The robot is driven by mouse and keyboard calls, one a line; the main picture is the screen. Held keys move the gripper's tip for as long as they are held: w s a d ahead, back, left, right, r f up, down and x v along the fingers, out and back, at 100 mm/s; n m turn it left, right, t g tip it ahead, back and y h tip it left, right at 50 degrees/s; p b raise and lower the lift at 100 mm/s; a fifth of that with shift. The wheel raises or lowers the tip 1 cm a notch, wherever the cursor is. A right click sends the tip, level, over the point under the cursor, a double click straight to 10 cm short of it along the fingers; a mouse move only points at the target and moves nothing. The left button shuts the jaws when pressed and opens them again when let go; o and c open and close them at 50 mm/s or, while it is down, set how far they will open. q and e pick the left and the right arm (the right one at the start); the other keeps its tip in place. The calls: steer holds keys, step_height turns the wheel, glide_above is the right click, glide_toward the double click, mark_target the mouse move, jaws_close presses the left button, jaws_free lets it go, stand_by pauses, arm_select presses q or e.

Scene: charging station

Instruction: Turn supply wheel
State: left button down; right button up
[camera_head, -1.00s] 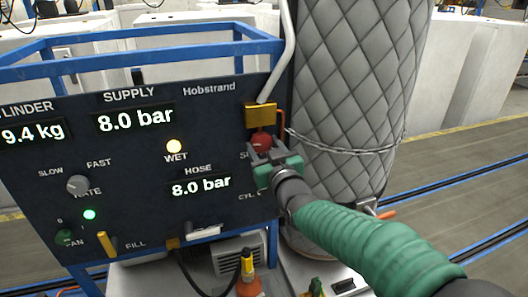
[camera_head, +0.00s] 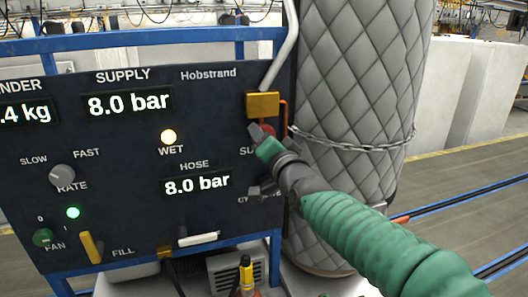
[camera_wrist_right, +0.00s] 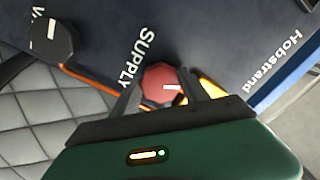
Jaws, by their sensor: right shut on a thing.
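In the head view only a bit of the red wheel (camera_head: 268,129) shows, below a yellow block, with my gripper hiding the rest. My right gripper (camera_wrist_right: 163,92) is shut on the wheel, one dark finger on each side of it. In the head view my right gripper (camera_head: 262,143) reaches the panel from the right with its green body tilted. My left gripper is in neither current view.
A black knob (camera_wrist_right: 54,42) sits close to the wheel on the panel. A yellow block (camera_head: 262,105) with a white pipe is just above. A quilted grey tank (camera_head: 360,90) with a chain stands right of the panel. Supply and hose displays both read 8.0 bar.

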steer(key=shift+d+r+m+b, duration=0.15)
steer(key=shift+m+b, duration=1.35)
steer(key=shift+m, duration=1.4)
steer(key=o, duration=1.4)
steer(key=shift+d, duration=0.1)
steer(key=shift+r, duration=0.1)
